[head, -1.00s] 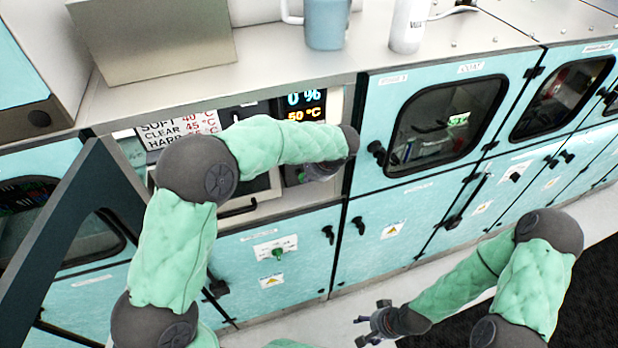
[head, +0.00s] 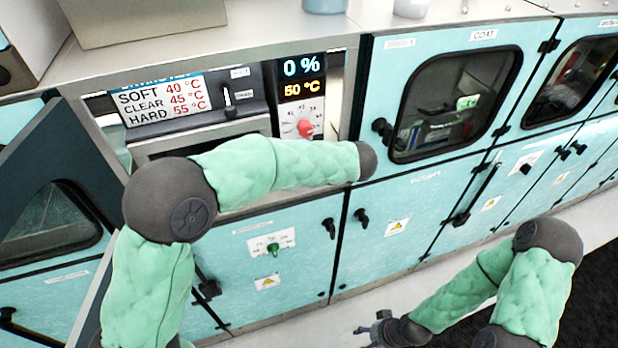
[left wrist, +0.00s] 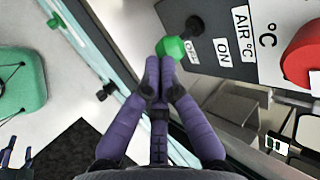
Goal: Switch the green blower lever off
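In the left wrist view, the green lever knob (left wrist: 172,47) sits on a black stem at a dark panel. An OFF label (left wrist: 191,55) is right beside the knob, and an ON label (left wrist: 222,50) is farther right. My left gripper (left wrist: 158,68) has its purple fingertips together against or just under the knob; nothing shows between them. In the head view my left forearm hides that gripper and the lever. My right gripper (head: 378,328) hangs low at the bottom edge, partly cut off, away from the cabinets; its finger opening is unclear.
A red dial (head: 305,129) is on the panel under a display (head: 302,78) reading 0 % and 50 °C. A second green knob (head: 273,250) is on the lower door. A dark slanted frame (head: 50,190) stands left. A COAT cabinet window (head: 450,105) is right.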

